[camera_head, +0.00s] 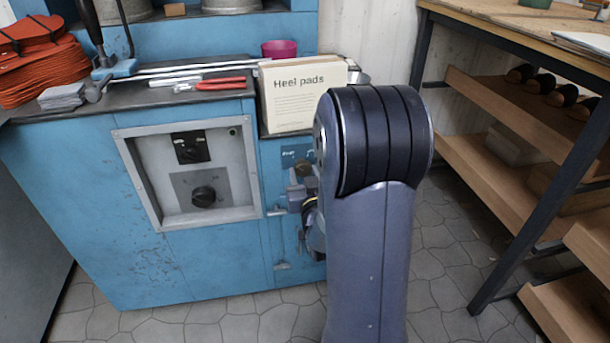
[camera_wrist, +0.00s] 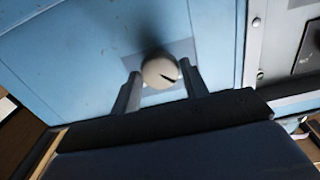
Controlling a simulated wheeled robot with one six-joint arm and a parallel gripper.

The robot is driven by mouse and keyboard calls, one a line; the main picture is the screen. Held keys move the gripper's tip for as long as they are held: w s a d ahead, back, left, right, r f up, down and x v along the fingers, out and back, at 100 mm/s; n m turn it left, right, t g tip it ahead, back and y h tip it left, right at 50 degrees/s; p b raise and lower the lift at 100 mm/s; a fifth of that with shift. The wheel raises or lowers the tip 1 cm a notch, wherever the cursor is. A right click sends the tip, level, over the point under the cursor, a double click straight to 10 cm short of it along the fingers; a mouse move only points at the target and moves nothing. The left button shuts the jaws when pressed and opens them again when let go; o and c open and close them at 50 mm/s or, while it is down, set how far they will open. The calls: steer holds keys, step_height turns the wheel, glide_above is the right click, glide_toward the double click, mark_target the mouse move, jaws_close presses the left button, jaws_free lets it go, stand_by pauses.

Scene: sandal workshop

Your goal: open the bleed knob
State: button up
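The bleed knob appears to be the pale round knob (camera_wrist: 160,72) with a dark slot, on a grey square plate on the blue cabinet front. In the wrist view my gripper (camera_wrist: 161,74) has one finger on each side of it. The fingers are apart, with thin gaps seeming to show beside the knob; contact cannot be made out clearly. In the head view a small round knob (camera_head: 302,168) sits under a small label, just left of my arm. My arm hides most of the gripper there.
The blue cabinet (camera_head: 90,215) has a grey-framed panel (camera_head: 192,218) with dark dials left of the knob. A "Heel pads" box (camera_head: 300,95) stands on the cabinet top, above the knob. A wooden shelf bench (camera_head: 500,190) stands right of my arm. Tiled floor between is clear.

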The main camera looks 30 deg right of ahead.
steer(key=c, duration=0.5)
steer(key=m+b, duration=0.3)
steer(key=shift+f+m, duration=0.1)
steer(key=shift+m, duration=0.3)
steer(key=m+b, duration=0.1)
steer(key=m, duration=0.2)
steer(key=shift+m, duration=0.3)
steer(key=m, duration=0.5)
steer(key=shift+b, duration=0.3)
steer(key=m, duration=0.5)
steer(key=shift+m, duration=0.4)
